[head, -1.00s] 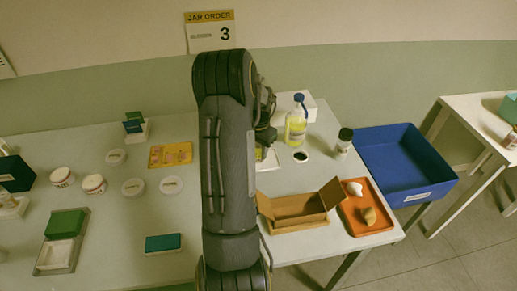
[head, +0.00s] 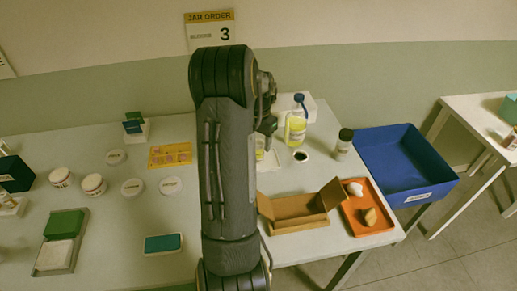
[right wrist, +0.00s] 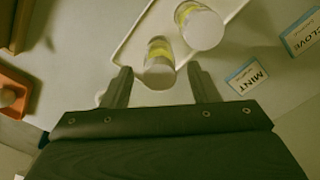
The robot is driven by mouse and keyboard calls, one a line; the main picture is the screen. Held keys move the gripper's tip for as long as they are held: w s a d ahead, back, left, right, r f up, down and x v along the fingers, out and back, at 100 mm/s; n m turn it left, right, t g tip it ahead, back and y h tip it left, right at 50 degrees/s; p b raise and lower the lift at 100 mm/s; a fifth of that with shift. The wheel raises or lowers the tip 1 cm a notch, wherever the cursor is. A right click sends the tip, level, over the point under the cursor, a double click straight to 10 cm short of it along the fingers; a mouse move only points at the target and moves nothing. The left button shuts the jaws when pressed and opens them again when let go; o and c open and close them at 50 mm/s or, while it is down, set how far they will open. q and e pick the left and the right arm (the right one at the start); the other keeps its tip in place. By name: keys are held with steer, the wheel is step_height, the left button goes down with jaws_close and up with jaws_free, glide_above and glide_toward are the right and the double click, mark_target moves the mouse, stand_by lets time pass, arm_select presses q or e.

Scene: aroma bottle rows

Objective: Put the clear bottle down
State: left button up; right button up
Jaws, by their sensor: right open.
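My right gripper (right wrist: 160,74) is open in the right wrist view. A small clear bottle with a yellow band (right wrist: 159,54) stands at the edge of a white tray (right wrist: 131,47), between or just beyond the fingertips; I cannot tell which. A second bottle with a yellow band and a pale round top (right wrist: 202,28) stands close by on the tray. In the head view my right gripper (head: 268,124) is above the tray area, partly hidden by my arm. Only part of the tray (head: 270,162) shows there. My left gripper is out of view.
MINT (right wrist: 247,77) and CLOVE (right wrist: 302,32) labels lie beside the tray. A yellow-liquid bottle (head: 296,128), a dark-capped jar (head: 344,141), an open cardboard box (head: 298,207), an orange tray (head: 374,225) and a blue bin (head: 405,170) are to the right. Round lids (head: 171,186) lie left.

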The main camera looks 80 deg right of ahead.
step_height(320, 180, up, 8)
steer(key=shift+f, duration=0.2)
steer(key=w+a+r+n+t+y, duration=0.1)
steer(key=w+a+r+n+t, duration=0.1)
steer(key=w+a+n, duration=0.55)
steer(key=w+a+r+n+t, duration=0.25)
steer(key=w+a, duration=0.65)
steer(key=a, duration=0.5)
steer(key=s+a+n+y, duration=0.1)
steer(key=a+n, duration=0.4)
steer(key=a, duration=0.7)
steer(key=s+a+f+n+t+y, duration=0.1)
steer(key=s+a+n, duration=0.2)
steer(key=a, duration=0.9)
steer(key=n, duration=0.2)
steer(key=shift+s+f+n+y, duration=0.3)
steer(key=shift+n+y, duration=0.1)
